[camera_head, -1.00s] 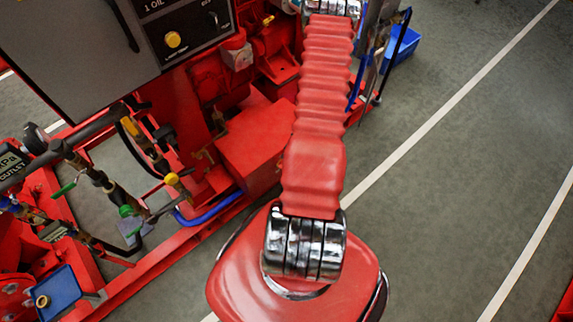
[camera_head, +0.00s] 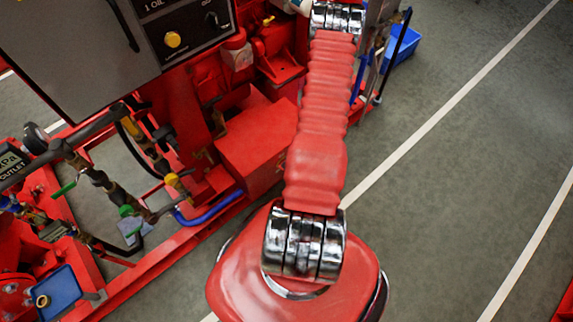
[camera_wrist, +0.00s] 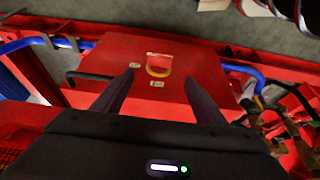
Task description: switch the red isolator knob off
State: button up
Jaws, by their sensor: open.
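In the wrist view, a red box (camera_wrist: 150,42) fills the middle. On its face is a small red knob (camera_wrist: 158,62) with a pale top edge and a yellow curved rim below it. Its exact turn position is too small to tell. My gripper (camera_wrist: 161,73) is open, with its two dark fingers on either side of the knob in the picture and nothing between them. I cannot tell how far the fingertips are from the box face. In the head view, my red arm runs up to the top edge, and my gripper is out of that picture.
Blue hoses (camera_wrist: 25,43) run at both sides of the box. Pipes and valves (camera_wrist: 290,125) lie at the right in the wrist view. The head view shows a grey control panel (camera_head: 75,60), a blue bin (camera_head: 402,45) and open floor at right.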

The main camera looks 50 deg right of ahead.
jog(key=x, duration=1.1)
jog(key=shift+w+f, duration=0.15)
jog(key=shift+w, duration=0.05)
jog(key=shift+c, duration=0.6)
jog(key=c, duration=0.9)
jog(key=shift+s+a, duration=0.1)
